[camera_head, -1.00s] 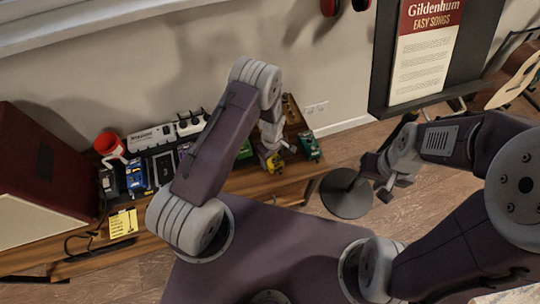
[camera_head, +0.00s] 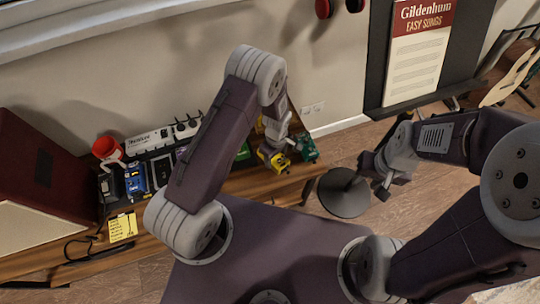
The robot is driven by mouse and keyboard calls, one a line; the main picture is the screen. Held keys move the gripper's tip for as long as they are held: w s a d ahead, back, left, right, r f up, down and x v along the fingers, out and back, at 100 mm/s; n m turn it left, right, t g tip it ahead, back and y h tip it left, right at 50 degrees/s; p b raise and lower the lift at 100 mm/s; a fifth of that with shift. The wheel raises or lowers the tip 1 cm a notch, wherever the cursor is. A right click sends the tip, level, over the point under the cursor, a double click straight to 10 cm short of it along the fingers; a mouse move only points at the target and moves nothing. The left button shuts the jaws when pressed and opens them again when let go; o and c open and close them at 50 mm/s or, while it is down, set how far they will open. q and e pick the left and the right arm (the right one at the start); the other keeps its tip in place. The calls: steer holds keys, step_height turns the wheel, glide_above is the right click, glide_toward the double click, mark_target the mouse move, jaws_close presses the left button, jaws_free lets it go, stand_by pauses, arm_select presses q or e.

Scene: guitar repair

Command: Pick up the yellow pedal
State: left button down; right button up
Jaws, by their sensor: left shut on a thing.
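The yellow pedal (camera_head: 277,163) is at the right end of the wooden bench, left of a green pedal (camera_head: 307,148). My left gripper (camera_head: 276,148) reaches down over the yellow pedal from above and is shut on it. The gripper and my forearm hide part of the pedal. Whether a gap separates it from the bench is hard to tell. My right gripper (camera_head: 384,188) is far to the right, over the round black stand base, away from the pedals. Its fingers are too small and dark to read.
A dark red amplifier (camera_head: 40,165) stands at left. A round black base (camera_head: 343,197) is on the floor.

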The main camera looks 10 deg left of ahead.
arm_select(q)
steer(key=s+d+r, duration=0.3)
steer(key=d+r, duration=0.2)
steer(key=d, duration=0.2)
steer(key=shift+s+d+p, duration=0.3)
steer(key=shift+s+d, duration=0.05)
steer(key=shift+s, duration=0.05)
steer(key=shift+r+m, duration=0.1)
steer(key=shift+m, duration=0.2)
